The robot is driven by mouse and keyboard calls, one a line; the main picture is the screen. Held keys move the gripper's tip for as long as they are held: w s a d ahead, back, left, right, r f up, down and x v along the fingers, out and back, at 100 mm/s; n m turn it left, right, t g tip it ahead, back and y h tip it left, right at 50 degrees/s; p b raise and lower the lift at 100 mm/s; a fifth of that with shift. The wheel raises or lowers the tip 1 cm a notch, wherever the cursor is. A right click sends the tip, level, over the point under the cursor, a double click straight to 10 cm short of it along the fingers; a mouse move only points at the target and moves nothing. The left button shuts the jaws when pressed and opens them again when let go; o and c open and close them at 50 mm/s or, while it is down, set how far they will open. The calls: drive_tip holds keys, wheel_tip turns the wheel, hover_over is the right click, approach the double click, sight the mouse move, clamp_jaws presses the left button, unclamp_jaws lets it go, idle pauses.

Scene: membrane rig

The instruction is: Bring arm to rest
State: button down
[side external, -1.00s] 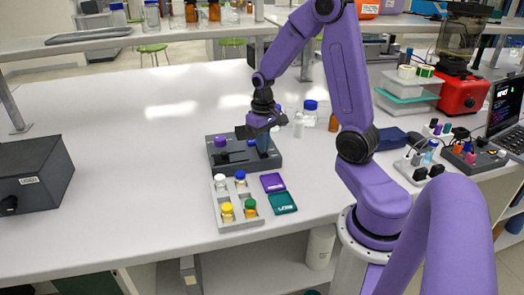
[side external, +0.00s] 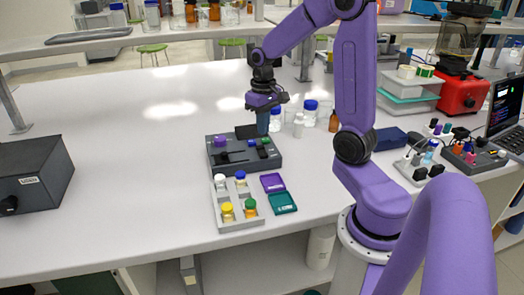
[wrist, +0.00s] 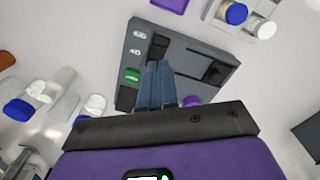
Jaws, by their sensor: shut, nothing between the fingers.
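My gripper (side external: 262,124) is above the back right part of the grey membrane rig (side external: 232,165). Its blue fingers are shut with nothing between them; they also show together in the wrist view (wrist: 157,85). The rig has a purple knob (side external: 220,142), dark slots and a green button (side external: 264,140). In the wrist view the rig (wrist: 205,52) lies beyond the fingers, which hide part of it. The gap between fingertips and rig is hard to judge.
Bottles (side external: 310,113) stand behind to the right. A dark box (side external: 35,175) is at left.

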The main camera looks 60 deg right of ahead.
drive_tip(key=s+a+r+n, duration=0.1)
drive_tip(key=s+a+n, duration=0.45)
drive_tip(key=a, duration=0.35)
drive_tip(key=s+a+n, duration=0.5)
drive_tip(key=s+a, duration=0.1)
drive_tip(key=a, duration=0.3)
drive_tip(key=s+a+n, duration=0.3)
drive_tip(key=s+n, duration=0.2)
drive_tip(key=s, duration=0.4)
drive_tip(key=shift+r, duration=0.1)
